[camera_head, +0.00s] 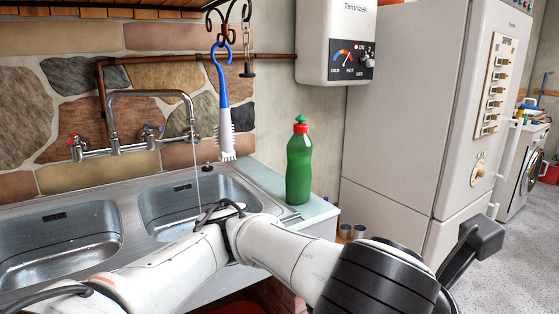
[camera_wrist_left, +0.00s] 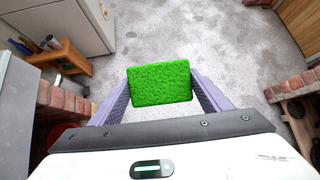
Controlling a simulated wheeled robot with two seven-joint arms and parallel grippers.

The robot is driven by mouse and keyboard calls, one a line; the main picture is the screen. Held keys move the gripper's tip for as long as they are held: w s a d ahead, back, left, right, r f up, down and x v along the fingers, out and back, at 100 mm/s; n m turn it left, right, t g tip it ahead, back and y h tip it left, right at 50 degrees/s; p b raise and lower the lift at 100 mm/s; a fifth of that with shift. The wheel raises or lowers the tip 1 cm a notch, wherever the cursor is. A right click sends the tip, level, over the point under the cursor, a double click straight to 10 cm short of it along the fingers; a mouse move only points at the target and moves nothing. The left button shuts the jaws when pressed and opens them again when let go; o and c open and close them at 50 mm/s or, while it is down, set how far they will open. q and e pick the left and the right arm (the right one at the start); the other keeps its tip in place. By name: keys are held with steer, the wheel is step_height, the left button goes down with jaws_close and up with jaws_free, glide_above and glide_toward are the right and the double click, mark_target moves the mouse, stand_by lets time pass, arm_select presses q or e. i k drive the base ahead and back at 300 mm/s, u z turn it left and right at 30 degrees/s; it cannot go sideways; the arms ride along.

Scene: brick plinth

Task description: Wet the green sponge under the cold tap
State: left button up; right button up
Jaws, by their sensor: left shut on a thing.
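The green sponge (camera_wrist_left: 160,84) is between the fingers of my left gripper (camera_wrist_left: 161,93) in the left wrist view, above the grey floor. My left gripper is shut on it. In the head view my left arm crosses the front of the sink and reaches right; the sponge does not show there. The tap (camera_head: 152,96) stands on the back wall, with a blue-marked cold handle (camera_head: 149,134) and a red-marked handle (camera_head: 75,146). A thin stream of water (camera_head: 198,186) falls from its spout into the right basin (camera_head: 165,206). My right gripper is not in view.
A green bottle (camera_head: 299,168) stands right of the right basin. A blue and white brush (camera_head: 224,105) hangs behind the sink. The left basin (camera_head: 75,238) is empty. A tall fridge (camera_head: 405,110) stands at right. A small wooden stool (camera_wrist_left: 70,65) stands on the floor.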

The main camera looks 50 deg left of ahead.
mark_target(148, 128)
steer(key=i, duration=1.45)
steer(key=u, duration=1.4)
